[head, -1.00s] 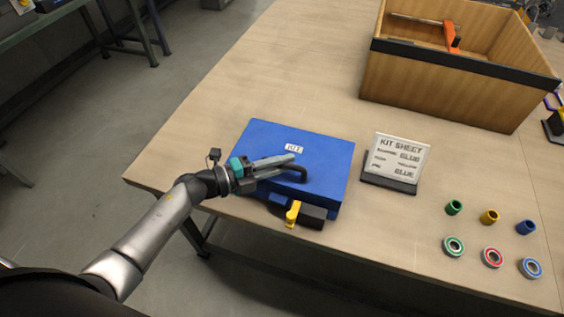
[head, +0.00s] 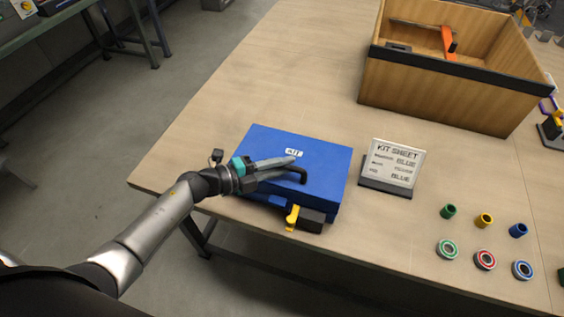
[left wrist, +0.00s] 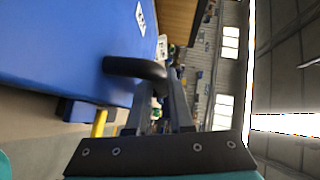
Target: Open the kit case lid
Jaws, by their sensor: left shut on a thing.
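The blue kit case (head: 327,160) lies closed near the table's front edge, with a white KIT label on its lid. A black bent handle (head: 303,177) stands out from the lid. A yellow latch (head: 292,217) shows at the case's front. My left gripper (head: 296,166) is over the lid, shut on the handle. In the left wrist view the handle (left wrist: 135,67) runs in between the fingers (left wrist: 166,103), and the blue case (left wrist: 65,45) is at the left. My right gripper is not in view.
A sign reading KIT SHEET (head: 394,163) stands right of the case. Several coloured sleeves and rings, such as a red ring (head: 485,260), lie at the right. A wooden box (head: 440,95) stands behind. The table's middle (head: 270,80) is clear.

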